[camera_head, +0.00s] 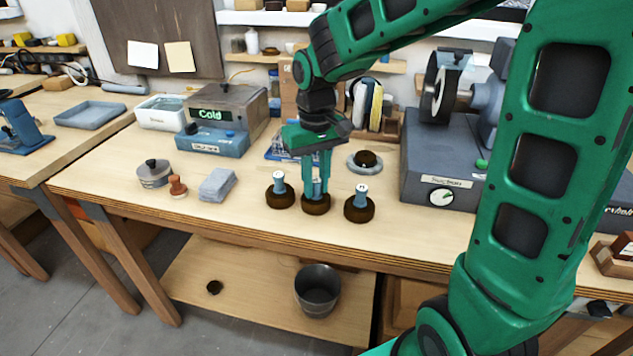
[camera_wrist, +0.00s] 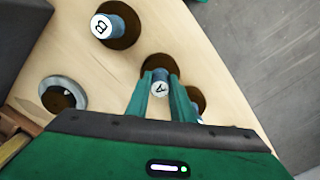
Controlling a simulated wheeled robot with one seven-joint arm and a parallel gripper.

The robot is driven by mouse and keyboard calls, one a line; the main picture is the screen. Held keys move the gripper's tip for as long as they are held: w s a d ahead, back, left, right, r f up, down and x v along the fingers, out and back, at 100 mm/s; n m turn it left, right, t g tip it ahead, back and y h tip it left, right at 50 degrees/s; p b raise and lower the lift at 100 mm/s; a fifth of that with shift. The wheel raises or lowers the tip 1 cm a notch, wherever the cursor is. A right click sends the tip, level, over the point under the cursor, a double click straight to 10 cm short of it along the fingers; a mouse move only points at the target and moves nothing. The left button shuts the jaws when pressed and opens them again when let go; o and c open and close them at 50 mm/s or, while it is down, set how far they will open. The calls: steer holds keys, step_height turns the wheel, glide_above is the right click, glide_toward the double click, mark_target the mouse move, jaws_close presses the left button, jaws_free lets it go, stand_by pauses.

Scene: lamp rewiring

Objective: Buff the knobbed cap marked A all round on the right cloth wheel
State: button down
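The cap marked A (camera_wrist: 160,69) is a dark brown round cap with a blue knob and a white lettered top. It stands on the bench in the middle of a row of three and also shows in the head view (camera_head: 316,208). My gripper (camera_wrist: 161,88) points down over it, its green fingers on both sides of the knob with no gap visible; it also shows in the head view (camera_head: 317,190). The cap looks still seated on the bench. The buffing machine (camera_head: 425,165) stands at right with one wheel (camera_head: 440,88) in view. My arm hides its right side.
A cap marked B (camera_wrist: 118,30) and another cap (camera_head: 280,198) stand close on either side of cap A. A round grey dish (camera_head: 365,161) holding a dark piece lies behind. A grey block (camera_head: 217,184), a small tin (camera_head: 154,174) and a blue-fronted "Cold" box (camera_head: 212,140) stand at left.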

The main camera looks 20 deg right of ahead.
steer(key=shift+w+r, duration=0.1)
steer(key=shift+r, duration=2.9)
